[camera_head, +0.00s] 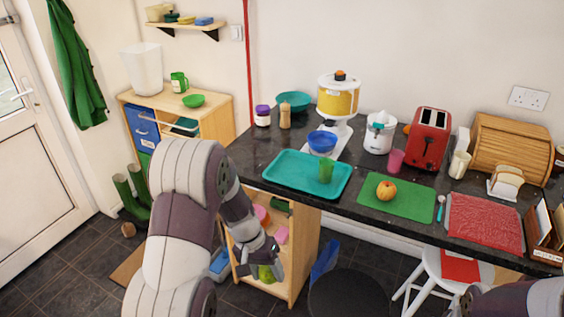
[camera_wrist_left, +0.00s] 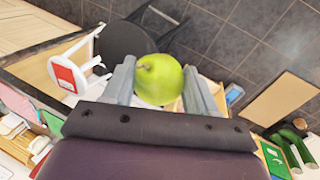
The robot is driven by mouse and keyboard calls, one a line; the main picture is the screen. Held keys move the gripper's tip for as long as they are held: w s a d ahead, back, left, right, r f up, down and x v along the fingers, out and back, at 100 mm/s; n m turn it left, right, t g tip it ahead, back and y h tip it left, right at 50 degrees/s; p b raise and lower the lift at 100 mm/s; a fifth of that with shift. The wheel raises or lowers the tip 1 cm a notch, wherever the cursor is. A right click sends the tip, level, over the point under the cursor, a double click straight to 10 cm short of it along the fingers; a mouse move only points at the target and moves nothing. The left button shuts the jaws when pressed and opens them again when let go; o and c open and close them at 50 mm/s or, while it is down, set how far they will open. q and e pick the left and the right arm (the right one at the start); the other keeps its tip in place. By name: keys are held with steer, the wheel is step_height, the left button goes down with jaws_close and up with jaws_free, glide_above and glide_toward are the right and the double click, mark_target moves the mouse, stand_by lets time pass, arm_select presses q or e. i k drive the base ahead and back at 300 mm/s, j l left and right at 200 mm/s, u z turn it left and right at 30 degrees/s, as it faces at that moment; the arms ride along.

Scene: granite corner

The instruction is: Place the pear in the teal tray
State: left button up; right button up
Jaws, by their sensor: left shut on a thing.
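The green pear (camera_wrist_left: 158,78) is between the two fingers of my left gripper (camera_wrist_left: 160,68) in the left wrist view. In the head view the left gripper (camera_head: 270,266) hangs low in front of the wooden shelf unit, below the counter top, with the pear (camera_head: 265,274) partly hidden by the fingers. The teal tray (camera_head: 283,172) lies flat on the dark counter, above and to the right of the gripper in the picture.
The counter's front edge (camera_head: 345,208) lies between the gripper and the tray. A blue bowl (camera_head: 322,142) sits behind the tray. A dark round stool (camera_head: 345,296) stands below.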

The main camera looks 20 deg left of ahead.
mark_target(291, 170)
steer(key=i+j, duration=0.15)
steer(key=j, duration=0.3)
steer(key=i+j+z, duration=0.1)
steer(key=j, duration=0.3)
steer(key=i+j+z, duration=0.1)
steer(key=j, duration=0.35)
steer(key=i+j, duration=0.2)
steer(key=j, duration=0.25)
steer(key=i+j+z, duration=0.1)
steer(key=j, duration=0.35)
steer(key=i+j, duration=0.15)
steer(key=i, duration=0.25)
steer(key=i+j, duration=0.1)
steer(key=i, duration=0.3)
steer(key=i+j+z, duration=0.1)
steer(key=i, duration=0.3)
